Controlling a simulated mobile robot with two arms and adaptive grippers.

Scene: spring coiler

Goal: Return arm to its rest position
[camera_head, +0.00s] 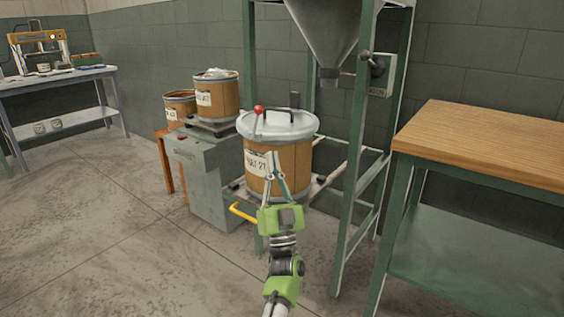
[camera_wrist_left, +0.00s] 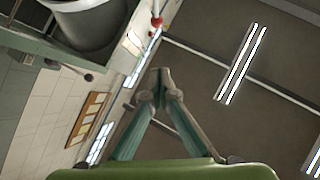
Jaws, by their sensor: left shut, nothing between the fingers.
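My left gripper (camera_head: 271,156) is shut and empty, with its fingers pointing up. In the head view it stands in front of a brown drum (camera_head: 290,162) with a grey lid (camera_head: 280,125) and overlaps its label; I cannot tell how far apart they are. In the left wrist view the fingertips (camera_wrist_left: 160,72) meet against the ceiling. My green wrist and arm come up from the bottom of the head view. My right gripper is not in view.
A red-knobbed lever (camera_head: 258,110) rises beside the lid. A grey cabinet (camera_head: 205,180) and smaller drums (camera_head: 217,98) stand left. A hopper (camera_head: 325,40) hangs in a green frame. A wooden-topped bench (camera_head: 490,145) stands right. The floor (camera_head: 90,220) at left is clear.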

